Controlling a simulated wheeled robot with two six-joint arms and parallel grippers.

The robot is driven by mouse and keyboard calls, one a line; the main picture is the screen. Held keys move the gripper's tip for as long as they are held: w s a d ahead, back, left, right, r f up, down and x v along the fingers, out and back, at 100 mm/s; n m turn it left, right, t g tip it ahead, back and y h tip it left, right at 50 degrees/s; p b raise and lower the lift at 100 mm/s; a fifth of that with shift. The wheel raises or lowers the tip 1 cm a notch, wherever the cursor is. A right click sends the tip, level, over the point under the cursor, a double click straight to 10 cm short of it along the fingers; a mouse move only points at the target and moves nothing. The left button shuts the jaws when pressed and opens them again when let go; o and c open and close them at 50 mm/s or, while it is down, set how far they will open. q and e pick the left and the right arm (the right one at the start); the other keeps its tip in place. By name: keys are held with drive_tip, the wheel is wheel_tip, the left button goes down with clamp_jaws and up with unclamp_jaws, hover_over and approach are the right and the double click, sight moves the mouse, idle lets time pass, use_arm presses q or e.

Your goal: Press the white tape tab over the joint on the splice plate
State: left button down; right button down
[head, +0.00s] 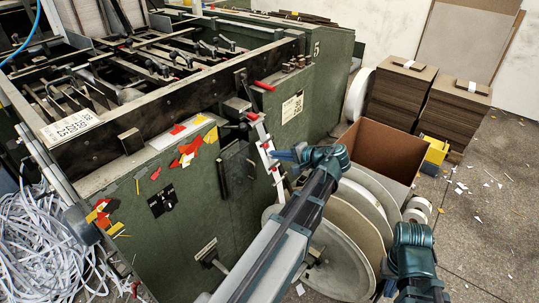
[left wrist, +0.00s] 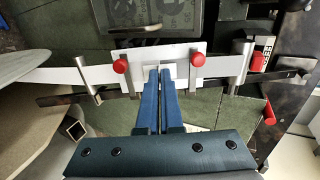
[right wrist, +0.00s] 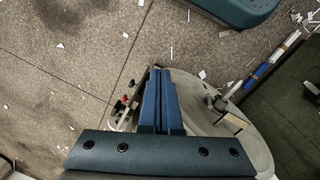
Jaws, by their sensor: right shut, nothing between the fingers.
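The splice plate (left wrist: 190,82) is a pale plate in the left wrist view, with two red knobs (left wrist: 120,66) on it and a white strip (left wrist: 60,75) running through it. In the head view the pale strip assembly (head: 266,146) hangs beside the green machine. I cannot pick out the white tape tab or the joint from the pale surface. My left gripper (left wrist: 160,70) is shut with its tips over the middle of the plate; contact is unclear. It also shows in the head view (head: 277,156). My right gripper (right wrist: 160,70) is shut and empty, above the floor, away from the plate.
The green machine (head: 200,195) fills the left. An open brown box (head: 395,145), large reels (head: 345,255) and greyboard stacks (head: 400,92) stand at the right. White scraps (head: 462,187) litter the floor. Tangled white strips (head: 45,250) lie at lower left.

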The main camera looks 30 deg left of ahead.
use_arm(q)
drive_tip(key=shift+a+f, duration=0.15)
drive_tip(key=shift+a, duration=0.15)
idle(0.5)
idle(0.5)
drive_tip(key=c, duration=1)
unclamp_jaws()
drive_tip(key=w+p+v, duration=0.1)
drive_tip(key=p+v, duration=0.4)
drive_tip(key=v, duration=0.8)
drive_tip(key=shift+s+d, duration=0.4)
drive_tip(key=shift+s, duration=0.1)
drive_tip(key=shift+p, duration=0.3)
